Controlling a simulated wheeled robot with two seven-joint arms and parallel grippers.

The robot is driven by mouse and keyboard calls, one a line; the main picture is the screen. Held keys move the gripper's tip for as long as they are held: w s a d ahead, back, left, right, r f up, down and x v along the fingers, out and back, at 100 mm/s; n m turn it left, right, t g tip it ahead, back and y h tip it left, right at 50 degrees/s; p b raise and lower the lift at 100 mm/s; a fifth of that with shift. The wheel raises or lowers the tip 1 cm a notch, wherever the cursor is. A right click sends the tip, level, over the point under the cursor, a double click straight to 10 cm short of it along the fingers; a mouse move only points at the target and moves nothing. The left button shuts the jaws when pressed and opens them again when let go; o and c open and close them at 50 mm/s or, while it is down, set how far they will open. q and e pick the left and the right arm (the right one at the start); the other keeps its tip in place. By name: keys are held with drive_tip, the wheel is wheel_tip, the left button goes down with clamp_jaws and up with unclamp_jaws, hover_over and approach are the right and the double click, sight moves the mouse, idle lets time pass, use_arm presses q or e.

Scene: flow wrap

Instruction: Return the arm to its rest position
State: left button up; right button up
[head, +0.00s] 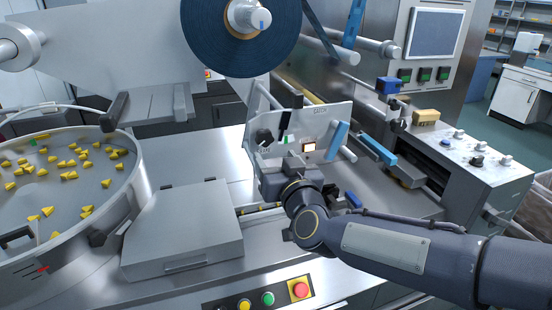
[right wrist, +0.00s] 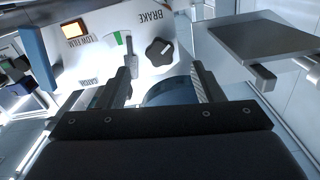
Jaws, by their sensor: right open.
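My right arm comes in from the right in the head view. My right gripper (head: 272,172) is in front of the lower left of the grey control panel (head: 335,118), and its fingertips are mostly hidden there. In the right wrist view my right gripper (right wrist: 163,75) is open, with nothing between its fingers. A black brake knob (right wrist: 160,53) and a black lever (right wrist: 130,58) on a green-marked scale lie beyond the fingers. The knob also shows in the head view (head: 264,138). I cannot tell whether a finger touches the lever. My left gripper is not in view.
A lit low-film lamp (head: 309,147) is on the panel. A blue film roll (head: 228,30) hangs above. A bowl (head: 138,165) of yellow pieces stands at left, beside a grey cover (head: 185,235). Buttons, including a red one (head: 300,289), line the front edge.

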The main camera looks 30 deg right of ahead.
drive_tip(key=s+a+f+n+g+y, duration=0.1)
drive_tip(key=s+a+f+g+y, duration=0.3)
drive_tip(key=s+f+g, duration=0.2)
drive_tip(key=s+a+f+n+g+y, duration=0.1)
drive_tip(key=s+a+f+g+y, duration=0.2)
drive_tip(key=s+f, duration=0.7)
drive_tip(key=s+a+g, duration=0.2)
drive_tip(key=s+g, duration=0.1)
drive_tip(key=s, duration=0.2)
drive_tip(key=shift+a+f+y, duration=0.3)
drive_tip(key=shift+f+y, duration=0.1)
drive_tip(key=shift+s, duration=0.1)
